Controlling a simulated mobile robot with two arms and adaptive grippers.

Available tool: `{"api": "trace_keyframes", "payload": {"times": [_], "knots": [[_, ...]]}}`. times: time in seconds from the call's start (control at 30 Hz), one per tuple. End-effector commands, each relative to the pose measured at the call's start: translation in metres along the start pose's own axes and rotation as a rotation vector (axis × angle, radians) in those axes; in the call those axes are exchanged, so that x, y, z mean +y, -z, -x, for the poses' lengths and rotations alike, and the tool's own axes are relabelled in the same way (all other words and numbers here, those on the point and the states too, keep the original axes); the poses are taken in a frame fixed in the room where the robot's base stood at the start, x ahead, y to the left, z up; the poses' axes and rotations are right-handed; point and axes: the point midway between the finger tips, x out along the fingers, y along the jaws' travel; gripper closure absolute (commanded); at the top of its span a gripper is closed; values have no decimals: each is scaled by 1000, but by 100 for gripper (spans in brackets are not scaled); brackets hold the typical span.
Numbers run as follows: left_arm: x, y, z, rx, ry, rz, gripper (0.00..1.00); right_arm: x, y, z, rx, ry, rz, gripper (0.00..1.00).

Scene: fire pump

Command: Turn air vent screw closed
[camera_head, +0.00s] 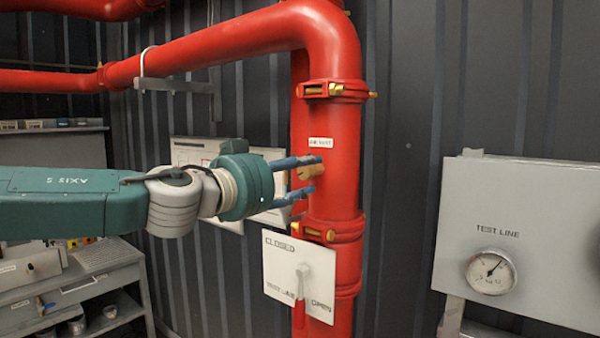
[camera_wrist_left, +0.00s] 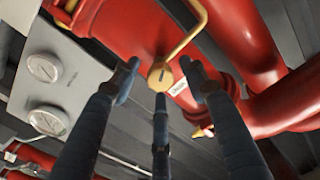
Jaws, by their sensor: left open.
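The brass air vent screw (camera_head: 309,171) sticks out of the vertical red pipe (camera_head: 325,200), just below a small white label (camera_head: 320,142). My left gripper (camera_head: 312,175) comes from the left, with its blue fingers open above and below the screw in the head view. In the left wrist view the round screw head (camera_wrist_left: 160,76) shows between the open fingertips (camera_wrist_left: 162,88), with a slot line on its face. I cannot tell whether any finger touches it. My right gripper is in neither view.
A grey test line panel with a gauge (camera_head: 491,272) stands at right. A shelf unit (camera_head: 80,275) is at lower left.

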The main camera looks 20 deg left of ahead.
Motion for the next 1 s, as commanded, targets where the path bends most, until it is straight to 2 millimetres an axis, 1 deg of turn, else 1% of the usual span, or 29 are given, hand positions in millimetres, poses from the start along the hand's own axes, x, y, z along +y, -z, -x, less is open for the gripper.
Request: {"api": "trace_keyframes", "payload": {"times": [0.07, 0.1, 0.17, 0.2, 0.27, 0.3, 0.67, 0.87, 1.0], "knots": [[0, 0, 0, 0, 0, 0, 56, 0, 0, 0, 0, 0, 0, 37], [0, 0, 0, 0, 0, -1, 60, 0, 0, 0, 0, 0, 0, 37], [0, 0, 0, 0, 0, -1, 72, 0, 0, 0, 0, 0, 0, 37], [0, 0, 0, 0, 0, -1, 80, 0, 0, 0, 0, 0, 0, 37], [0, 0, 0, 0, 0, -1, 92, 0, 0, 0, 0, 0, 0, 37], [0, 0, 0, 0, 0, -1, 99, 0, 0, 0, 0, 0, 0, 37], [0, -1, 0, 1, 1, -41, 100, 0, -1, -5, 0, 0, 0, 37], [1, -2, 0, 2, 1, -149, 100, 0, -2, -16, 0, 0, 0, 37], [1, -2, 0, 2, 2, -265, 100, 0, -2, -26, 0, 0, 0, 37]]}}
